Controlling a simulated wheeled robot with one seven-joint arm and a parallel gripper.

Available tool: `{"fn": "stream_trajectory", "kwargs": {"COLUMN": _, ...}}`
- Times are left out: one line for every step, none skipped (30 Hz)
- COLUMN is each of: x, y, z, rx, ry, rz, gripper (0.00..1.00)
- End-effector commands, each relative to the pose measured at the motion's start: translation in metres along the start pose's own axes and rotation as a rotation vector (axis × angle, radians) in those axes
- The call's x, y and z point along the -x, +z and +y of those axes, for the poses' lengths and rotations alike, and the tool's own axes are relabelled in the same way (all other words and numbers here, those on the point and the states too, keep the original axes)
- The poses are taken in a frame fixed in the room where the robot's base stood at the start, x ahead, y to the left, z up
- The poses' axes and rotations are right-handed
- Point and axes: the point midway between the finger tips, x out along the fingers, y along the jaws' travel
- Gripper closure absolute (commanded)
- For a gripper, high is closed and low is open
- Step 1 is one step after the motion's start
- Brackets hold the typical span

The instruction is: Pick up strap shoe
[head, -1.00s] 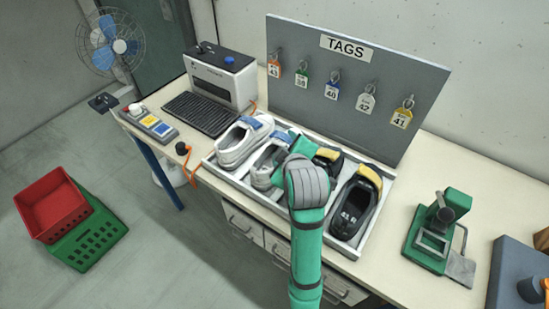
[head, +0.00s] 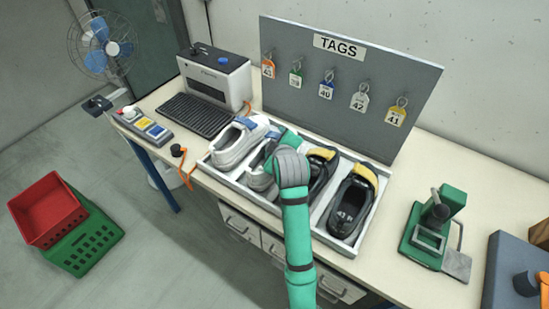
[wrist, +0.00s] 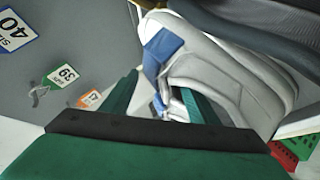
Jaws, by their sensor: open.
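In the wrist view a pale shoe (wrist: 225,75) with a blue tab (wrist: 160,55) lies just beyond and partly between the green fingers.
Two black shoes with yellow collars, one at the tray's right (head: 352,205), fill the other places. A grey tag board (head: 350,85) stands behind the tray (head: 333,241).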

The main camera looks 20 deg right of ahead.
Motion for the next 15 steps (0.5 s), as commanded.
{"fn": "stream_trajectory", "kwargs": {"x": -0.0016, "y": 0.0003, "z": 0.0000, "rx": 0.000, "ry": 0.000, "rz": -0.001, "gripper": 0.46}}
{"fn": "stream_trajectory", "kwargs": {"x": -0.0019, "y": 0.0003, "z": 0.0000, "rx": 0.000, "ry": 0.000, "rz": -0.001, "gripper": 0.46}}
{"fn": "stream_trajectory", "kwargs": {"x": -0.0020, "y": 0.0002, "z": 0.0000, "rx": 0.000, "ry": 0.000, "rz": 0.000, "gripper": 0.46}}
{"fn": "stream_trajectory", "kwargs": {"x": -0.0019, "y": 0.0002, "z": 0.0001, "rx": 0.000, "ry": 0.000, "rz": 0.000, "gripper": 0.46}}
{"fn": "stream_trajectory", "kwargs": {"x": -0.0018, "y": 0.0002, "z": 0.0001, "rx": 0.000, "ry": 0.000, "rz": 0.000, "gripper": 0.46}}
{"fn": "stream_trajectory", "kwargs": {"x": -0.0017, "y": 0.0002, "z": 0.0001, "rx": 0.000, "ry": 0.000, "rz": 0.000, "gripper": 0.46}}
{"fn": "stream_trajectory", "kwargs": {"x": -0.0017, "y": 0.0002, "z": 0.0001, "rx": 0.000, "ry": 0.000, "rz": 0.000, "gripper": 0.46}}
{"fn": "stream_trajectory", "kwargs": {"x": -0.0017, "y": 0.0002, "z": 0.0001, "rx": 0.000, "ry": 0.000, "rz": 0.000, "gripper": 0.51}}
{"fn": "stream_trajectory", "kwargs": {"x": -0.0016, "y": 0.0002, "z": 0.0001, "rx": 0.000, "ry": 0.000, "rz": 0.000, "gripper": 0.60}}
{"fn": "stream_trajectory", "kwargs": {"x": -0.0016, "y": 0.0002, "z": 0.0000, "rx": 0.000, "ry": 0.000, "rz": 0.000, "gripper": 0.67}}
{"fn": "stream_trajectory", "kwargs": {"x": -0.0017, "y": 0.0002, "z": -0.0002, "rx": 0.000, "ry": -0.001, "rz": 0.000, "gripper": 0.74}}
{"fn": "stream_trajectory", "kwargs": {"x": -0.0017, "y": 0.0003, "z": -0.0003, "rx": 0.000, "ry": -0.001, "rz": -0.001, "gripper": 0.84}}
{"fn": "stream_trajectory", "kwargs": {"x": -0.0017, "y": 0.0003, "z": -0.0005, "rx": 0.000, "ry": -0.001, "rz": -0.001, "gripper": 0.91}}
{"fn": "stream_trajectory", "kwargs": {"x": -0.0018, "y": 0.0003, "z": -0.0007, "rx": 0.000, "ry": -0.002, "rz": -0.001, "gripper": 0.98}}
{"fn": "stream_trajectory", "kwargs": {"x": -0.0019, "y": 0.0003, "z": -0.0009, "rx": 0.000, "ry": -0.002, "rz": -0.001, "gripper": 1.00}}
